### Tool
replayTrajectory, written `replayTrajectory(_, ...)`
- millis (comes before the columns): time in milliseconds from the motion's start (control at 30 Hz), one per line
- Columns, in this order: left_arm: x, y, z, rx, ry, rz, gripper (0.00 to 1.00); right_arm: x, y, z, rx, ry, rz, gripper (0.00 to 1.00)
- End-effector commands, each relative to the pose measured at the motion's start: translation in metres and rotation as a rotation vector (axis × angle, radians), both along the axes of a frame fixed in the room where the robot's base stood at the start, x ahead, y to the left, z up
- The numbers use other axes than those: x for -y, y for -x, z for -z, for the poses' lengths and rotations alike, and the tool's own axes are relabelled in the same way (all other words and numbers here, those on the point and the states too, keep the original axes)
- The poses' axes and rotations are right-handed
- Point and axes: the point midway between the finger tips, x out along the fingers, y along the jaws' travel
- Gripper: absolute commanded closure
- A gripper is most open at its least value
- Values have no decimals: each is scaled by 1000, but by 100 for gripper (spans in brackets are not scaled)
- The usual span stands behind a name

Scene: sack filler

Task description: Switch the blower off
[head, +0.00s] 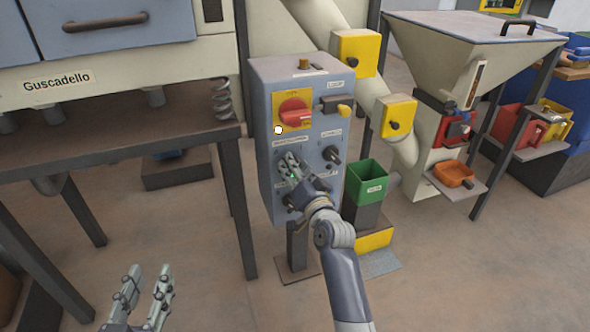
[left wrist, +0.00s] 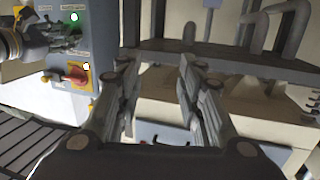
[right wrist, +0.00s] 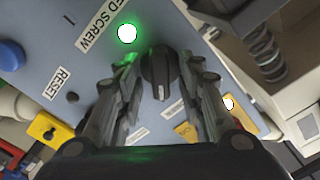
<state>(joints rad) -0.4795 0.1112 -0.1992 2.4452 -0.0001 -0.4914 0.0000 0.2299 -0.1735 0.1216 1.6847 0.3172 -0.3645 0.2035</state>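The grey control box (head: 263,172) stands in the middle of the head view. A black rotary knob (right wrist: 158,72) on its panel sits between the two fingers of my right gripper (right wrist: 160,95) in the right wrist view. Gaps show between the knob and both fingers. A lit green lamp (right wrist: 127,33) is just beyond the knob, beside a label ending in "ED SCREW". The knob's own label is not readable. In the head view my right gripper (head: 290,165) covers part of the lower panel. My left gripper (head: 148,290) is open and empty at the lower left, away from the box.
A red switch (head: 295,113) on a yellow plate is above, with a lit white lamp (head: 278,130) beside it. Another black knob (head: 331,154) is to the right. A green bin (head: 368,178) stands right of the box, and a table (head: 150,146) is at left.

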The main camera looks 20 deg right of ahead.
Motion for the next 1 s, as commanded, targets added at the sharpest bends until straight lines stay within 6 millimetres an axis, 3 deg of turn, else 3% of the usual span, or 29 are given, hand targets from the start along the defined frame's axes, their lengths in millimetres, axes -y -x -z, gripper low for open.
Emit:
replayTrajectory(67, 0, 0, 0, -1, 0, 0, 65, 0, 0, 0, 0, 0, 0, 65)
replayTrajectory(100, 0, 0, 0, -1, 0, 0, 65, 0, 0, 0, 0, 0, 0, 70)
replayTrajectory(233, 0, 0, 0, -1, 0, 0, 65, 0, 0, 0, 0, 0, 0, 99)
replayTrajectory(600, -1, 1, 4, -27, -6, -1, 65, 0, 0, 0, 0, 12, -1, 100)
replayTrajectory(833, -10, 14, 39, -214, -53, -15, 65, 0, 0, -2, 0, 73, -2, 100)
replayTrajectory(1000, -23, 41, 79, -445, -107, -30, 65, -1, 0, -2, 2, 154, -3, 100)
